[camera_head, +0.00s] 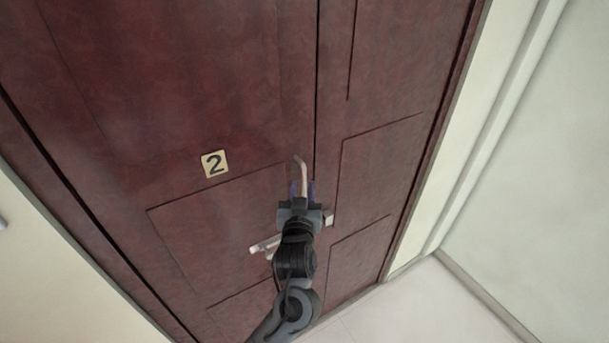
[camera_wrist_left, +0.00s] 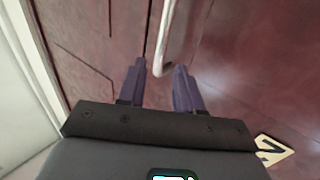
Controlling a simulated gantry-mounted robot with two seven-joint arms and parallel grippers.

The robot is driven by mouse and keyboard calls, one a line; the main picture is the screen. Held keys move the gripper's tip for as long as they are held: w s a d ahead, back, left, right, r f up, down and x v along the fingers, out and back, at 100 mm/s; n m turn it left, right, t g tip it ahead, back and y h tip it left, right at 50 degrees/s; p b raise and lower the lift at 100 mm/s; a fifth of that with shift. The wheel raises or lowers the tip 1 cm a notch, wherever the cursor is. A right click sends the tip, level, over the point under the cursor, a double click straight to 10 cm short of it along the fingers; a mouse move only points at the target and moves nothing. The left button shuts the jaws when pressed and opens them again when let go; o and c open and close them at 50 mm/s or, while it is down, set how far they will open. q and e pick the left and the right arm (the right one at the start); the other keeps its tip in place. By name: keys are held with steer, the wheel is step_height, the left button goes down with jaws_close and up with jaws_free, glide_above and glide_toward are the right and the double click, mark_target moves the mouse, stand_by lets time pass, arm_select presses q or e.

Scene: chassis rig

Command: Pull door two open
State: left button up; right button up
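Door two (camera_head: 230,100) is a dark red panelled door that looks closed. A pale plate with the number 2 (camera_head: 214,164) is on it, and the plate also shows in the left wrist view (camera_wrist_left: 272,150). A slim metal pull handle (camera_head: 301,168) sits by the vertical seam. My left gripper (camera_head: 302,188) is in front of the handle's lower part. In the left wrist view the two dark fingers (camera_wrist_left: 160,82) are apart, and the handle (camera_wrist_left: 165,38) reaches down between their tips. I cannot tell whether they touch it. My right gripper is not in view.
A metal lever (camera_head: 264,245) shows behind my arm, lower on the door. Another dark red panel (camera_head: 390,130) lies right of the seam. A pale wall (camera_head: 545,180) stands at the right. Pale floor (camera_head: 400,310) is clear at the lower right.

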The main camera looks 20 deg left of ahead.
mark_target(304, 177)
arm_select(q)
steer(key=shift+x, duration=2.9)
jaws_close()
